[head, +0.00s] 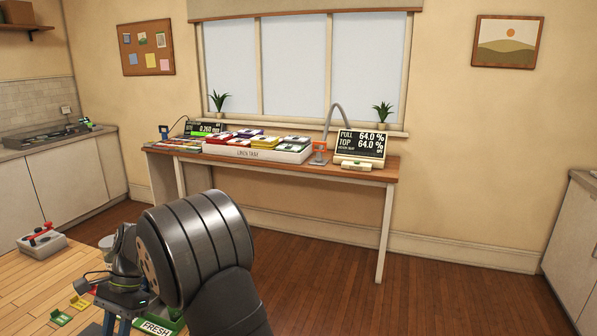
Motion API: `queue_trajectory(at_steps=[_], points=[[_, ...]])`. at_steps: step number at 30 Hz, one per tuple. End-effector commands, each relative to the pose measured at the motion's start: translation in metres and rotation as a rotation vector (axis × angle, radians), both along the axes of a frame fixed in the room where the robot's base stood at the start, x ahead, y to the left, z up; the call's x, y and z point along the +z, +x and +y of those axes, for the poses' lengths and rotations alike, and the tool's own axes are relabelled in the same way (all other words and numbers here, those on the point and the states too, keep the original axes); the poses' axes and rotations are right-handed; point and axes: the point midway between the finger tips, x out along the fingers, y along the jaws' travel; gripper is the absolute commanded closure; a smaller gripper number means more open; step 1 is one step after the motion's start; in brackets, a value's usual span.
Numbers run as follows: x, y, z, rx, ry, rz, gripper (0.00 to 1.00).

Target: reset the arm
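My arm's large dark joint (195,245) fills the lower middle of the head view. My gripper (116,325) is at the lower left, pointing down over the wooden worktop (30,290). Its two bluish fingers stand apart, with nothing seen between them. The fingertips are at the bottom edge of the picture, so their ends are not fully seen. A green tray marked "FRESH" (157,327) is just right of the gripper, partly cut off and partly hidden by my arm.
On the worktop are green and yellow pieces (61,317), a light cup (107,242) and a grey box with a red lever (41,240). A long table (370,172) under the window bears a white tray (258,154) of coloured packs and a display (361,146). Open floor lies right.

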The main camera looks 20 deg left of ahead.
Motion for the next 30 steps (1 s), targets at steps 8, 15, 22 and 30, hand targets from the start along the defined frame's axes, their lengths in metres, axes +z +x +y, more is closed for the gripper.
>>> queue_trajectory(at_steps=[8, 15, 22, 30], points=[[-0.011, -0.008, 0.0, 0.001, 0.001, 0.0, 0.72], [-0.01, -0.007, 0.0, 0.0, 0.0, -0.001, 0.72], [0.002, 0.002, 0.001, 0.0, 0.002, -0.001, 0.72], [0.045, 0.029, 0.001, -0.001, 0.004, -0.003, 0.72]])
